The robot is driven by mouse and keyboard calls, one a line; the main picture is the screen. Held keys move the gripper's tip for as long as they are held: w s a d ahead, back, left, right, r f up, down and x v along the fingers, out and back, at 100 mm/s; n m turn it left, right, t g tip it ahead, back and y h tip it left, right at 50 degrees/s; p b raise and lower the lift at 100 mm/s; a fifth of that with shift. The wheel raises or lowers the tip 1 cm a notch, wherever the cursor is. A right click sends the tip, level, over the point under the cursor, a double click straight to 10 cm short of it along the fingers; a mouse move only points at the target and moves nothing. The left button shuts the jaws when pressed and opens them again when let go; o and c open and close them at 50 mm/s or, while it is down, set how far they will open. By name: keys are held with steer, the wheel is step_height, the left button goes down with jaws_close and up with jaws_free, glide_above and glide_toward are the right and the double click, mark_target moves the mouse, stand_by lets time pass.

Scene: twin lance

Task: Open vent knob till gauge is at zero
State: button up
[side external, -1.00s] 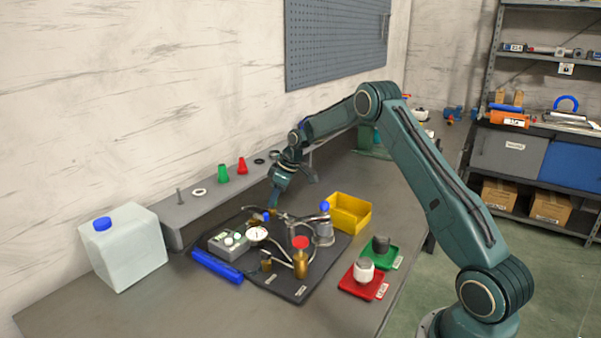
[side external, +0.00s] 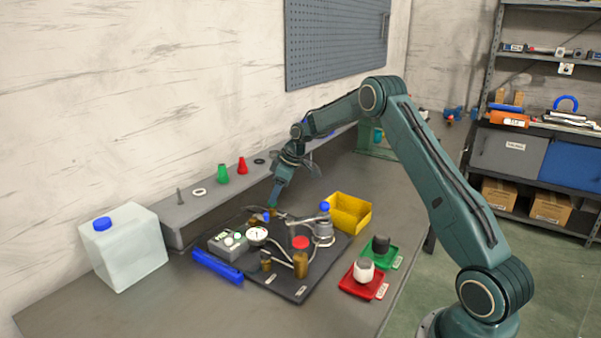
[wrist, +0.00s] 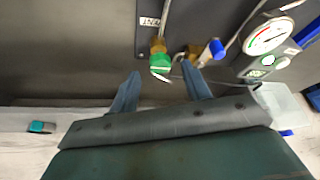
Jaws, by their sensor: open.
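The green vent knob (wrist: 160,65) sits on a brass fitting beside a white label ending in "ENT" (wrist: 150,22) in the wrist view. My gripper (wrist: 161,72) is open, with one blue finger on each side of the knob and visible gaps. In the side view my gripper (side external: 274,203) points down at the back of the dark board, and the knob is mostly hidden there. The round white gauge (wrist: 266,37) has a red portion on its dial; its exact reading is too small to tell. It also shows in the side view (side external: 257,235).
A blue-handled valve (wrist: 215,48) stands close to the right finger. A red knob (side external: 300,242), brass parts and hoses crowd the board (side external: 290,292). A yellow bin (side external: 350,214) is to the right, a grey ledge (side external: 190,213) behind.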

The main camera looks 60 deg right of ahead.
steer(key=v, duration=1.2)
steer(key=s+a+r+m+h, duration=0.1)
steer(key=s+a+r, duration=0.5)
steer(key=s+a, duration=0.15)
steer(key=s+a+r+m, duration=0.1)
steer(key=s+a+r, duration=0.5)
steer(key=a, duration=0.3)
steer(key=s+a+f+m, duration=0.1)
steer(key=s+a+f, duration=0.1)
steer(key=s, duration=0.9)
steer(key=s+a+f+m+t, duration=0.1)
steer(key=s+a, duration=0.4)
steer(key=s, duration=0.6)
steer(key=shift+a+f+m+t+h, duration=0.25)
steer(key=shift+f+m+t+h, duration=0.05)
steer(key=shift+f+h, duration=0.15)
